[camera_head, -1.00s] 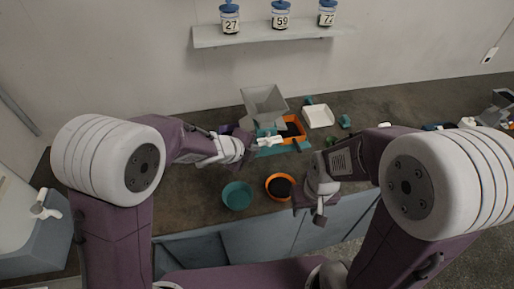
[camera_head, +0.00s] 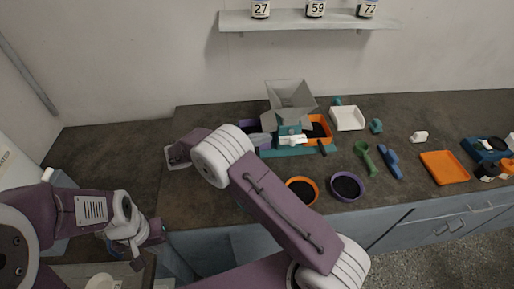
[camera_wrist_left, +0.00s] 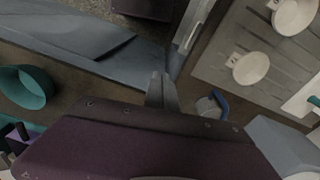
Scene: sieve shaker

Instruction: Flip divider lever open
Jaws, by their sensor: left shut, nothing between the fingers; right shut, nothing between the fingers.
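The divider is a grey hopper (camera_head: 291,100) on a teal base (camera_head: 300,150) at the back of the counter in the head view. A white lever (camera_head: 293,140) lies across its front. An orange bin (camera_head: 325,129) with dark contents sits at its right side and a purple bin (camera_head: 250,127) at its left. My left gripper (camera_head: 137,264) is shut and empty, low at the counter's front left, far from the divider. It also shows in the left wrist view (camera_wrist_left: 160,80). My right gripper (camera_head: 177,157) is shut and empty, left of the divider.
An orange-rimmed sieve (camera_head: 302,190) and a purple-rimmed sieve (camera_head: 346,187) stand in front of the divider. A white tray (camera_head: 347,118), green scoop (camera_head: 364,157), blue scoop (camera_head: 390,161) and orange tray (camera_head: 444,168) lie to the right. A teal bowl (camera_wrist_left: 30,88) shows in the left wrist view.

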